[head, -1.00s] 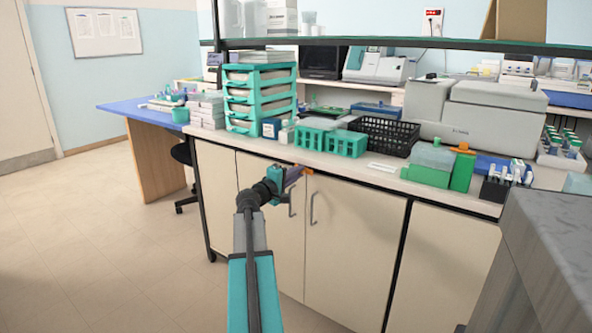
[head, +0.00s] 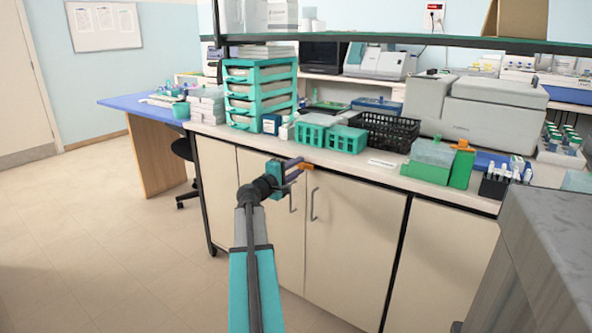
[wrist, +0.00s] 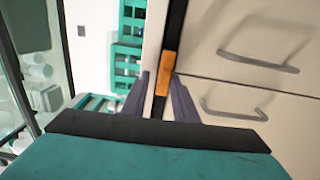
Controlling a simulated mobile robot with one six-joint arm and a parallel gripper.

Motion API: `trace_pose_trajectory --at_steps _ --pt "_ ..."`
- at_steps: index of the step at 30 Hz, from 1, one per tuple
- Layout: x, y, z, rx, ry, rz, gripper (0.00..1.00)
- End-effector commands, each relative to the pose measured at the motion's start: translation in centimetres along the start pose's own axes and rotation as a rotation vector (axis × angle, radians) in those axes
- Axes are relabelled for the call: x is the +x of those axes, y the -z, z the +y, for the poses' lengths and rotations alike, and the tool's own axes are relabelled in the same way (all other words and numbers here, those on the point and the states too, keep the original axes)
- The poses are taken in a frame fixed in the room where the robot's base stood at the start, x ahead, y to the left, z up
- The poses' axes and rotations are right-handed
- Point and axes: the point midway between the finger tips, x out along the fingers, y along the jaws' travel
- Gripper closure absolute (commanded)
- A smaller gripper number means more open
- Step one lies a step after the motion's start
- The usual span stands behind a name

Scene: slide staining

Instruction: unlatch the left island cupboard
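The left island cupboard has two cream doors (head: 342,240) with grey bar handles (head: 313,205), both closed. A small orange latch (head: 306,166) sits at the top of the seam between the doors, just under the worktop. It also shows upright in the wrist view (wrist: 167,72). My gripper (head: 300,166) is at the latch, with its dark fingers apart. In the wrist view the fingertips (wrist: 162,76) lie on either side of the latch; whether they touch it I cannot tell.
The worktop edge (head: 370,178) runs just above the latch. Teal racks (head: 346,140), a black basket (head: 388,131) and a teal drawer stack (head: 260,93) stand on it. A grey block-like surface (head: 550,235) fills the lower right. The floor at left is clear.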

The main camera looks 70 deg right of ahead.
Motion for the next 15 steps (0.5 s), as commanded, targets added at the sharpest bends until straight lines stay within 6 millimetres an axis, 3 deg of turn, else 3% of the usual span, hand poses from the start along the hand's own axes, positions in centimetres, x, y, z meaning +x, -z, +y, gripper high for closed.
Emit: trace_pose_trajectory --at_steps 15 --pt "-0.20 -0.11 -0.53 0.003 0.008 -0.002 0.69"
